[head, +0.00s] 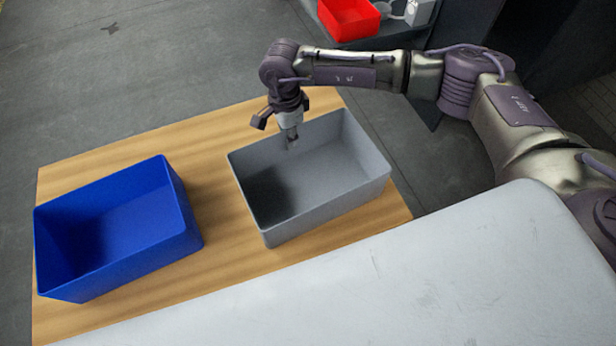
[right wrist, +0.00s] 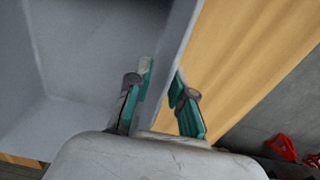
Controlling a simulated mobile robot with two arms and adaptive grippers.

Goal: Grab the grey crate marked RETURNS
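The grey crate (head: 350,190) stands on the right part of the wooden table, open at the top and empty. No RETURNS lettering shows on the sides in view. My right gripper (head: 285,135) is at the crate's far wall, pointing down. In the right wrist view its fingers (right wrist: 163,85) straddle the grey wall (right wrist: 183,35), one inside the crate and one outside. They converge on the wall and look shut on it. The crate still appears to rest on the table. My left gripper is not in view.
A blue crate (head: 185,228) stands on the same wooden table (head: 225,245), left of the grey one, with a gap between. A red bin (head: 347,20) sits on a dark surface at the back. Grey floor (head: 130,70) lies open behind the table.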

